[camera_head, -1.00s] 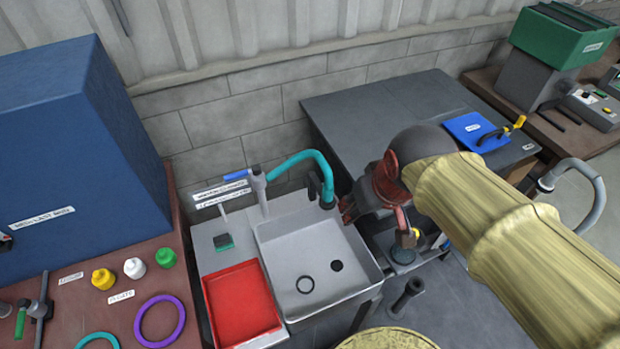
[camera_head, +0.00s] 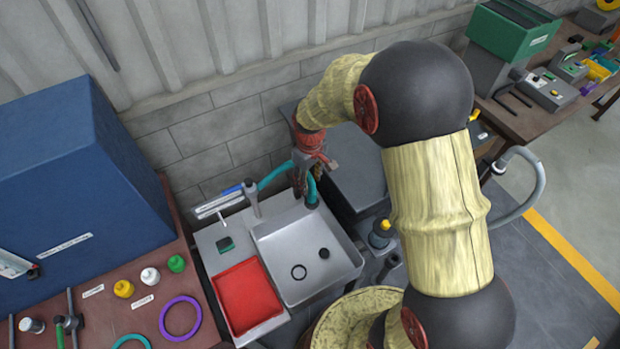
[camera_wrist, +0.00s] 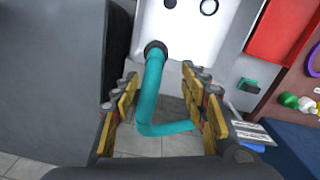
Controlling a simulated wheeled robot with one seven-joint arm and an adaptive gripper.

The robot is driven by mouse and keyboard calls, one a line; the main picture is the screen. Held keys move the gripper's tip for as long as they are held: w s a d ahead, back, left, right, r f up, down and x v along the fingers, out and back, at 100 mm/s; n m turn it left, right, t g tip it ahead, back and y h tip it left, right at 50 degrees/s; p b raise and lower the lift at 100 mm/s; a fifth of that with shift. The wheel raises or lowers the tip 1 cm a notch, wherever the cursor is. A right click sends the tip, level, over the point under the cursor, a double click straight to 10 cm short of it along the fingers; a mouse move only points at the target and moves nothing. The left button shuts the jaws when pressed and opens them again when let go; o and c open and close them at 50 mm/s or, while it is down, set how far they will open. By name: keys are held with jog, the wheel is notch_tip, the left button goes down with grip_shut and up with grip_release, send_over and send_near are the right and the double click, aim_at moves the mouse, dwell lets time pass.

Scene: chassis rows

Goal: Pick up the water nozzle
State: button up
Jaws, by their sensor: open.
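The water nozzle is a teal curved tube with a black end (camera_head: 312,200), hanging at the back edge of the grey sink (camera_head: 345,272). In the wrist view its teal tube (camera_wrist: 153,82) runs between my open fingers, and its black end (camera_wrist: 155,48) points towards the sink. My gripper (camera_head: 310,168) is at the bend of the tube, partly covering it in the head view. In the wrist view my gripper (camera_wrist: 160,78) has its fingers on both sides of the tube, with visible gaps. I cannot tell their exact depth relative to it.
A red tray (camera_head: 246,296) lies left of the basin. The block wall is close behind the sink, and a dark table (camera_head: 358,175) stands to the right.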

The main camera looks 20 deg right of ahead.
aim_at(311, 195)
notch_tip(311, 195, down, 2)
jog(key=shift+w, duration=0.15)
jog(key=shift+f, duration=0.85)
jog(key=f, duration=0.5)
jog(key=shift+w+d+f+p, duration=0.15)
jog(key=shift+d+f+p, duration=0.15)
jog(key=shift+d+f, duration=0.1)
jog(key=shift+r, duration=0.1)
jog(key=c, duration=0.3)
jog(key=c, duration=0.8)
grip_shut()
